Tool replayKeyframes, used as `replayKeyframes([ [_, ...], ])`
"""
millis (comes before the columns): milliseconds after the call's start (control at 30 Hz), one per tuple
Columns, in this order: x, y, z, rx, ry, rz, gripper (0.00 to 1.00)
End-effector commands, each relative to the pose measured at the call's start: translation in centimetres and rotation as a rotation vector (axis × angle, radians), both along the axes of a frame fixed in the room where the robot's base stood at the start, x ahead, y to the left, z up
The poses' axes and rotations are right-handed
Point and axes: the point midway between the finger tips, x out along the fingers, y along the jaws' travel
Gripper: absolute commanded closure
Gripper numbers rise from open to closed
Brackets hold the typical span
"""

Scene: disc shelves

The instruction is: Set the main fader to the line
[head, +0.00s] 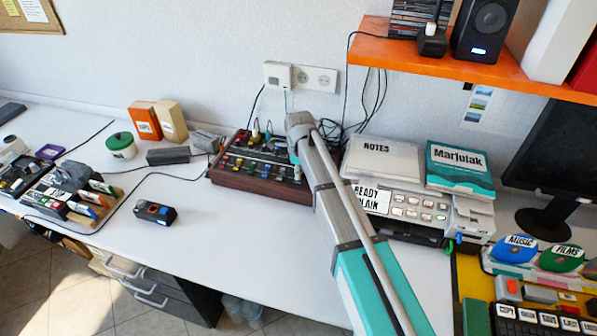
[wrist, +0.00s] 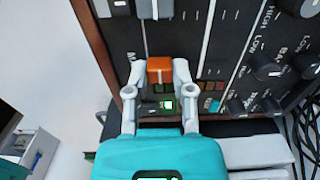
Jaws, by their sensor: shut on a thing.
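The mixer (head: 260,182) is a dark panel in a wooden case near the middle of the desk, with coloured fader caps and knobs. My arm covers its right end in the head view, and my gripper is hidden there. In the wrist view the mixer panel (wrist: 214,25) fills the upper part. My gripper (wrist: 164,66) is shut on an orange fader cap (wrist: 160,72), one finger on each side. White marks and long white lines run on the panel beside the cap. I cannot tell which mark is the line for this fader.
A printer (head: 400,205) with boxes on it stands right of the mixer. An orange shelf (head: 455,65) hangs above it. Several knobs (wrist: 265,66) lie right of my gripper.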

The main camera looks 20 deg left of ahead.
Motion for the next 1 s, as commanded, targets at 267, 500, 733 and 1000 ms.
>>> replayKeyframes([
  [267,1.0,0.1,0.0,0.0,0.0,-0.001,1.0],
  [500,4.0,0.4,0.0,0.0,0.0,0.0,1.0],
  [733,4.0,0.3,0.0,0.0,0.0,0.0,1.0],
  [1000,4.0,0.2,0.0,0.0,0.0,0.0,0.34],
])
